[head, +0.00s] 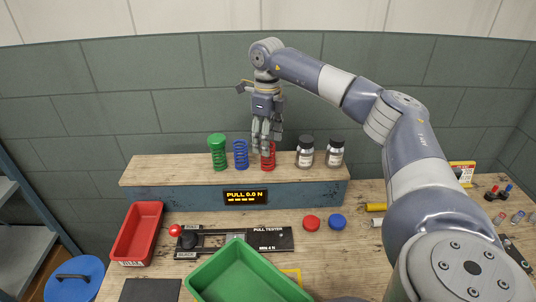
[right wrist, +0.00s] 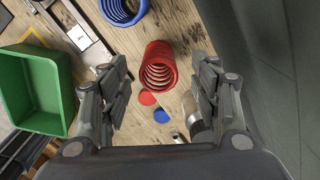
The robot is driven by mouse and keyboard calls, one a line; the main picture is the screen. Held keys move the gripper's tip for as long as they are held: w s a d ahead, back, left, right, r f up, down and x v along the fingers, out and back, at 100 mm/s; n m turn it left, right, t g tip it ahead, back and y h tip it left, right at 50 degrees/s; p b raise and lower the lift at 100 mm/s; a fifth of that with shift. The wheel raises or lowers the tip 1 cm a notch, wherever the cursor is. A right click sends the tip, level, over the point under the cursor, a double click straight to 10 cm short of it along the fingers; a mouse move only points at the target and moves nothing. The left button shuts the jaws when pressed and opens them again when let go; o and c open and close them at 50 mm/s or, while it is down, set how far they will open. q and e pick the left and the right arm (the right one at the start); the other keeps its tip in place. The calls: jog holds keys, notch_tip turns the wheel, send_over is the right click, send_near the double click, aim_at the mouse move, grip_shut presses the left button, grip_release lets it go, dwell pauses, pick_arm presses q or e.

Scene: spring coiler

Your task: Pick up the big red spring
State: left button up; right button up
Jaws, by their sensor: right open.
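The red spring (head: 268,160) stands upright on the wooden shelf, at the right end of a row of springs; its upper part is hidden by my right gripper (head: 266,140). In the right wrist view the red spring (right wrist: 158,66) shows as a coil seen from above, between the two open fingers of my right gripper (right wrist: 162,82) and apart from both. The gripper points down at it and holds nothing. My left gripper is not in view.
A blue spring (head: 240,154) and a green spring (head: 218,153) stand left of it. Two dark-lidded jars (head: 305,152) (head: 335,153) stand close on the right. Below are the pull tester (head: 265,239), a red tray (head: 137,232) and a green bin (head: 248,275). A wall rises behind.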

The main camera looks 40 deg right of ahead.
notch_tip(320, 180, down, 4)
jog(key=shift+s+f+p, duration=0.15)
jog(key=shift+f+p, duration=0.1)
jog(key=shift+p, duration=0.8)
jog(key=shift+f, duration=0.45)
jog(key=c, duration=1.2)
